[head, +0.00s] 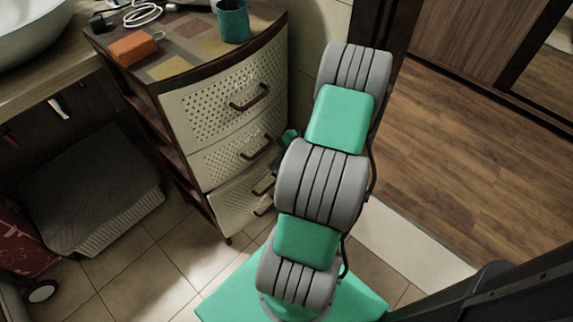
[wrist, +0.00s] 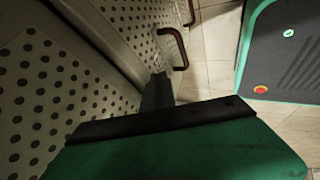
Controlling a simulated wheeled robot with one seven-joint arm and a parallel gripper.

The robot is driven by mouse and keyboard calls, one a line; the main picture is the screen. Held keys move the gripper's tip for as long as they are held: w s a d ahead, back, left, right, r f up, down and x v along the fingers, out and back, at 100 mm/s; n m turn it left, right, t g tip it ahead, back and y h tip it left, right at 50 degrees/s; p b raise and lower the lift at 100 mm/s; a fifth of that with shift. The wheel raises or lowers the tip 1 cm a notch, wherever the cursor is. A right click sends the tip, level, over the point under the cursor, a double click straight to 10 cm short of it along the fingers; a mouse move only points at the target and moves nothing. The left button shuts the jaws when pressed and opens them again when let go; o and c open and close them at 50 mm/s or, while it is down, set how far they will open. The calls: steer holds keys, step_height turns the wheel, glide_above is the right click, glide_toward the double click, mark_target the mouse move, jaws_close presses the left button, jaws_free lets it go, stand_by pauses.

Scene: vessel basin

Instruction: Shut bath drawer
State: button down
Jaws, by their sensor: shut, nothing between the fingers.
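The bath drawer unit is a cream, perforated chest with curved fronts, left of my arm in the head view. Its top drawer (head: 215,104) and middle drawer (head: 226,160) have brown bar handles. A lower drawer (head: 236,203) shows partly behind my arm. I cannot tell how far any drawer stands out. My gripper shows as a dark green piece (head: 287,138) beside the middle drawer, mostly hidden by my arm. In the wrist view its shut, empty dark fingers (wrist: 157,92) are close to a perforated front (wrist: 45,95); contact is unclear. A brown handle (wrist: 177,47) lies beyond them.
A teal cup (head: 232,20), an orange box (head: 134,47) and a white cable (head: 140,14) sit on the chest. Open wooden floor (head: 450,150) lies to the right.

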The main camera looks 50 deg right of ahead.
steer(key=shift+w+a, duration=0.1)
steer(key=shift+w, duration=0.65)
